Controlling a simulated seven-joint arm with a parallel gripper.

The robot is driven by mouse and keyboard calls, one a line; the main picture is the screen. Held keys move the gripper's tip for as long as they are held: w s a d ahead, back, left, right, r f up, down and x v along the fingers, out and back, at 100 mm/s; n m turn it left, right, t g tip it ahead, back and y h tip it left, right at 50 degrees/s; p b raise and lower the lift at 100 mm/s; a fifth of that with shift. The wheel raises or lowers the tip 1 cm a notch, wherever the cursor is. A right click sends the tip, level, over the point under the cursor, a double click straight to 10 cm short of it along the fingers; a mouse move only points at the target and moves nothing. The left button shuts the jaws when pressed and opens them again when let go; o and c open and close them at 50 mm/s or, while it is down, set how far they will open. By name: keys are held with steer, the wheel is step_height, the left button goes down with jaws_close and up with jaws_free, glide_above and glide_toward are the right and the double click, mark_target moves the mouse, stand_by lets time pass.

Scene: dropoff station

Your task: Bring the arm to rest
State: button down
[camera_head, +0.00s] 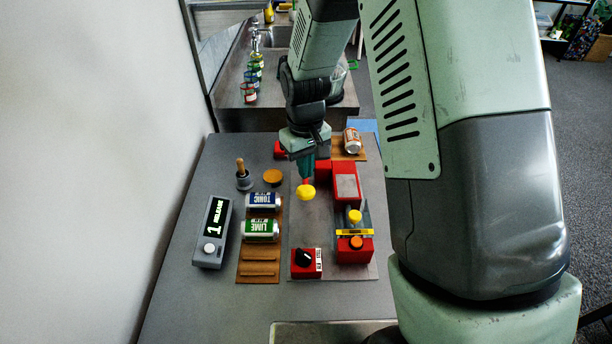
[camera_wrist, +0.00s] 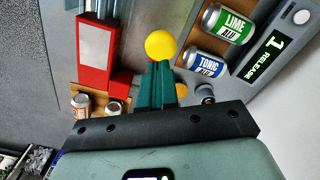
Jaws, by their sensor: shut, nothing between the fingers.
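My arm reaches over the grey table (camera_head: 180,250) from the right in the head view. My gripper (camera_head: 306,172) points down above the middle of the station, its teal fingers together and empty. In the wrist view the closed fingers of my gripper (camera_wrist: 158,68) show at the centre. A round yellow knob (camera_head: 305,193) appears right at the fingertips in the head view. The yellow knob (camera_wrist: 161,45) also shows just past the tips in the wrist view. I cannot tell whether the fingers touch it. Its mounting is partly hidden by my gripper.
A red machine (camera_head: 355,250) with a second yellow knob stands right of my gripper. A wooden rack (camera_head: 258,268) holds tonic and lime cans at left. A grey display box (camera_head: 212,232) reads "1 RELEASE". The table's front left is clear.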

stand_by(0.4)
steer(key=s+d+r+m+t, duration=0.1)
steer(key=s+d+r, duration=0.25)
steer(key=r, duration=0.65)
steer(key=s+d+r+m+t, duration=0.2)
steer(key=s+d+r, duration=0.15)
steer(key=r, duration=0.65)
steer(key=s+d+r+m+t, duration=0.1)
steer(key=s+r, duration=0.3)
steer(key=s, duration=0.4)
steer(key=s+d+r+m+t, duration=0.1)
steer(key=s+r, duration=0.3)
steer(key=s, duration=0.4)
steer(key=shift+d+r+m+t, duration=0.2)
steer(key=shift+d+m+t, duration=0.1)
steer(key=shift+d, duration=0.55)
